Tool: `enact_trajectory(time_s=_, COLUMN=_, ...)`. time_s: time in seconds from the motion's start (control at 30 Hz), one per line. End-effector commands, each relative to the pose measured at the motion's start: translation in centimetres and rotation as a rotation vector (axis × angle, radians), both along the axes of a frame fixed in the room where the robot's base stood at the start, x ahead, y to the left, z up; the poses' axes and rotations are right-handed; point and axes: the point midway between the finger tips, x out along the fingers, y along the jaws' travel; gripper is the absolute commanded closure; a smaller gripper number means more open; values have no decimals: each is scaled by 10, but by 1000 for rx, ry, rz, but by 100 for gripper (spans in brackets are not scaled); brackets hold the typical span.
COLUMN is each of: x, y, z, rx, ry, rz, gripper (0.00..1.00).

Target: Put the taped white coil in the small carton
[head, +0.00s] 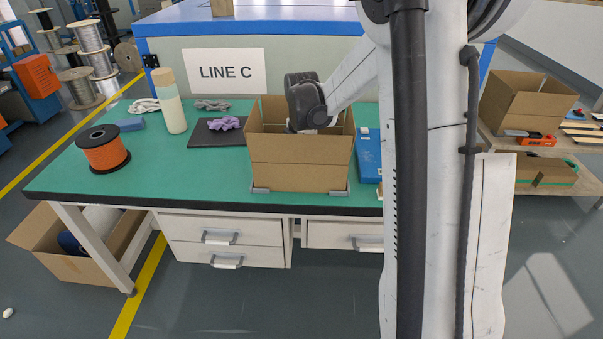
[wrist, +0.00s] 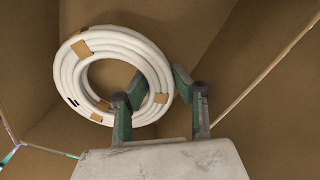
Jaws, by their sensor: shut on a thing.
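The white coil (wrist: 72,75), bound with brown tape patches, shows in the wrist view inside an open cardboard carton. My gripper (wrist: 152,91) is shut on the coil's right side, one finger inside the ring and one outside. The open carton (head: 299,177) stands on the green table in the head view, with its walls (wrist: 220,40) around the coil in the wrist view. My gripper reaches down into it, so its fingers and most of the coil are hidden in the head view. I cannot tell whether the coil touches the carton floor.
A blue flat box (head: 368,155) lies right of the carton. A dark mat (head: 205,138) with a purple cloth (head: 224,123), a pale bottle (head: 171,101) and an orange spool (head: 103,149) are to the left. Another open carton (head: 520,105) stands on a right-hand shelf.

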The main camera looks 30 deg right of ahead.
Motion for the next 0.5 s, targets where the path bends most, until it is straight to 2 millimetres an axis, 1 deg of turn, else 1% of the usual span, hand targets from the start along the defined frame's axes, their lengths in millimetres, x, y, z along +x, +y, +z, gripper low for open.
enact_trajectory(time_s=0.03, x=0, y=0, z=-10, rx=0, ry=0, rz=0, gripper=100)
enact_trajectory(time_s=0.13, x=0, y=0, z=-22, rx=0, ry=0, rz=0, gripper=100)
enact_trajectory(time_s=0.5, x=0, y=0, z=-26, rx=0, ry=0, rz=0, gripper=100)
